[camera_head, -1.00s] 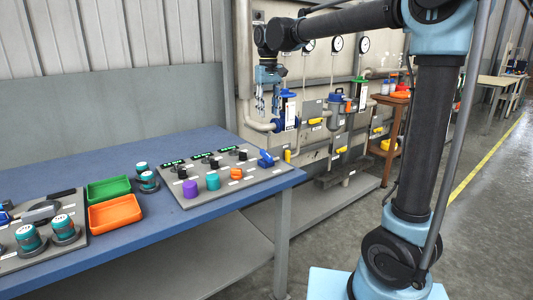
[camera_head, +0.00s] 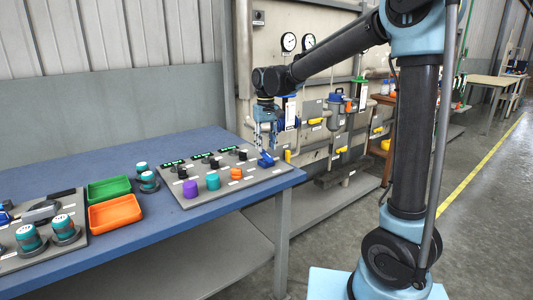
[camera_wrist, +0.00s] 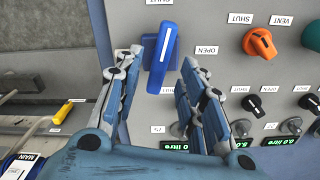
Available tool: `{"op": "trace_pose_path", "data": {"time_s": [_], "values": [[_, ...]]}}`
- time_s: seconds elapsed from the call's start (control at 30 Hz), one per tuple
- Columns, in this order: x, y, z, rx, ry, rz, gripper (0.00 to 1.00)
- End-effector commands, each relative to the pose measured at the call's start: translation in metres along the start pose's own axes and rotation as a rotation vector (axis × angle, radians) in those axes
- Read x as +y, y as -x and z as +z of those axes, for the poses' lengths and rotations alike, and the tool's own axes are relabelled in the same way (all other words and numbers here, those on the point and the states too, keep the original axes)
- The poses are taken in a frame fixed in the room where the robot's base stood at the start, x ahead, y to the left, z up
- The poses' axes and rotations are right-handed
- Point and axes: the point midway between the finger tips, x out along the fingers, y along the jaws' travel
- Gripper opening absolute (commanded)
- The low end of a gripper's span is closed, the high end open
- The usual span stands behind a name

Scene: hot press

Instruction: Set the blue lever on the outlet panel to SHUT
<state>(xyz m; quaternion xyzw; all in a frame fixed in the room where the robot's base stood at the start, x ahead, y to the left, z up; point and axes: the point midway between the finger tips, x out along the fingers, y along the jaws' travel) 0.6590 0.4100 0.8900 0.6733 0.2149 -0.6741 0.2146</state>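The blue lever (camera_head: 266,159) stands at the right end of the grey outlet panel (camera_head: 240,177) on the blue table. In the wrist view the lever (camera_wrist: 160,50) has a white line running nearly up and down the picture. A label reading SHUT (camera_wrist: 160,2) is at the picture's top edge, and an OPEN label (camera_wrist: 207,50) is to the lever's right. My gripper (camera_head: 265,146) is just above the lever, pointing down. In the wrist view my gripper (camera_wrist: 160,68) is open, one finger on each side of the lever. I cannot tell whether either finger touches it.
An orange knob (camera_head: 236,174), a purple knob (camera_head: 190,189), a teal knob (camera_head: 212,181) and several black knobs share the panel. Green (camera_head: 108,189) and orange (camera_head: 115,213) trays lie to the left. Pipes and gauges line the wall behind.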

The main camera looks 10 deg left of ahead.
Motion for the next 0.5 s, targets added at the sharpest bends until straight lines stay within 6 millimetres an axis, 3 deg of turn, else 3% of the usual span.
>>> {"op": "trace_pose_path", "data": {"time_s": [0.2,0.5], "values": [[0.000,-0.027,0.000,0.000,0.000,0.000,0.37],[0.000,-0.036,0.000,0.000,0.000,0.000,0.37]]}}
